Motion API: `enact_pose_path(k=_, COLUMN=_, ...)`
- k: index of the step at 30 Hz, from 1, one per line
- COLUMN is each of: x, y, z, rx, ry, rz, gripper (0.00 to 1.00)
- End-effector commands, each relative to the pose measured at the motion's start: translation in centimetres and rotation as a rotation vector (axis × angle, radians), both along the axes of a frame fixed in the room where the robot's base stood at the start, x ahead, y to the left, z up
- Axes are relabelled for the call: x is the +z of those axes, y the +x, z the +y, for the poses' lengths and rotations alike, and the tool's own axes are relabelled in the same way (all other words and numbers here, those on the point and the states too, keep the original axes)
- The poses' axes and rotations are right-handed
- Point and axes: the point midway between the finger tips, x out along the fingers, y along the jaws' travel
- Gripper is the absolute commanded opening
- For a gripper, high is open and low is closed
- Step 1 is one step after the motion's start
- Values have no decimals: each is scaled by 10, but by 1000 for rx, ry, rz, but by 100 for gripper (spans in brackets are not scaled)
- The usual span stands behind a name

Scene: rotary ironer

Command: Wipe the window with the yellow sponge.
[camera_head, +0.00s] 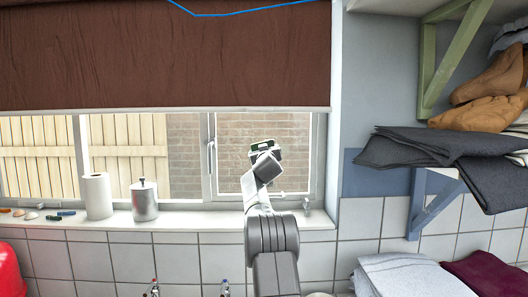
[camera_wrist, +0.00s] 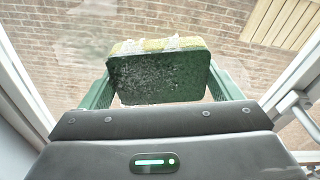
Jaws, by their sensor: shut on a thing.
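The window (camera_head: 291,132) is behind the sill, with a brick wall and wooden fence seen through it. My gripper (camera_head: 266,149) is in front of its right pane. In the wrist view its two green fingers are shut on the sponge (camera_wrist: 160,78), one at each side. The sponge has a dark, rough face towards me and a yellow layer on the side towards the glass. I cannot tell whether it touches the glass. Faint whitish smears (camera_wrist: 85,45) show at the left of the wrist view. In the head view my gripper mostly hides the sponge.
A brown blind (camera_head: 165,55) covers the upper window. A paper roll (camera_head: 97,196) and a metal canister (camera_head: 144,200) stand on the sill (camera_head: 190,219). Window handles (camera_head: 211,157) stick out. At right, dark folded cloths (camera_head: 430,147) jut from a shelf.

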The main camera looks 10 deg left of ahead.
Motion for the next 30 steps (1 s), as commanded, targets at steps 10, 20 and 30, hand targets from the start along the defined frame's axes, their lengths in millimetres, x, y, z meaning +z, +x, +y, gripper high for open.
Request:
enact_pose_path(k=10, x=1, y=6, z=2, rx=0, ry=0, rz=0, gripper=61)
enact_pose_path(k=20, x=0, y=9, z=2, rx=0, ry=0, rz=0, gripper=61)
enact_pose_path(k=30, x=2, y=15, z=-20, rx=-2, ry=0, rz=1, gripper=61)
